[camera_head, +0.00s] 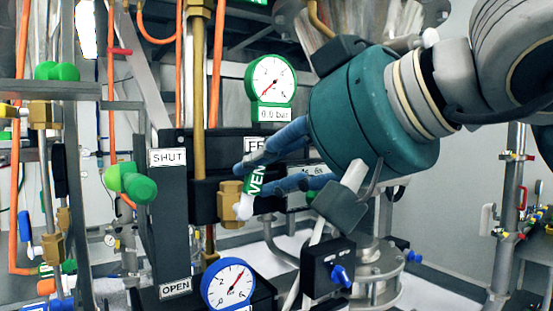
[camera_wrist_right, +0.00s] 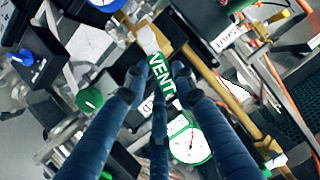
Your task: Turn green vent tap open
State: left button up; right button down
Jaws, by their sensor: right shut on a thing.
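The green vent tap (camera_head: 255,181) is a green lever with white VENT lettering and a white pivot end, mounted on a brass valve body (camera_head: 229,201). The lever points up and slightly right from its pivot. My right gripper (camera_head: 251,177) reaches in from the right with blue fingers shut around the lever; one finger covers part of the lettering. In the right wrist view the green lever (camera_wrist_right: 160,72) lies between the fingers of the gripper (camera_wrist_right: 161,82). A SHUT label (camera_head: 168,157) is left of the tap and an OPEN label (camera_head: 175,288) below it. My left gripper is out of view.
A green-rimmed gauge (camera_head: 270,79) above carries a 0.0 bar label. A blue gauge (camera_head: 228,284) is below the tap. A vertical brass pipe (camera_head: 198,90) runs close by. Green knobs (camera_head: 130,183) stand at the left, and a black box with a blue knob (camera_head: 328,264) at the lower right.

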jog(key=shift+s+a+r+n+t+h+p, duration=0.15)
jog(key=shift+s+a+n+h+p, duration=0.15)
jog(key=shift+n, duration=0.25)
jog(key=shift+s+a+r+n+t+h+p, duration=0.15)
jog(key=shift+a+n+h+p, duration=0.1)
jog(key=shift+a+n+h, duration=0.25)
jog(key=shift+d+f, duration=0.15)
jog(key=c, duration=1.4)
grip_release()
jog(key=shift+s, duration=0.1)
jog(key=v, duration=1.2)
jog(key=shift+f, duration=0.15)
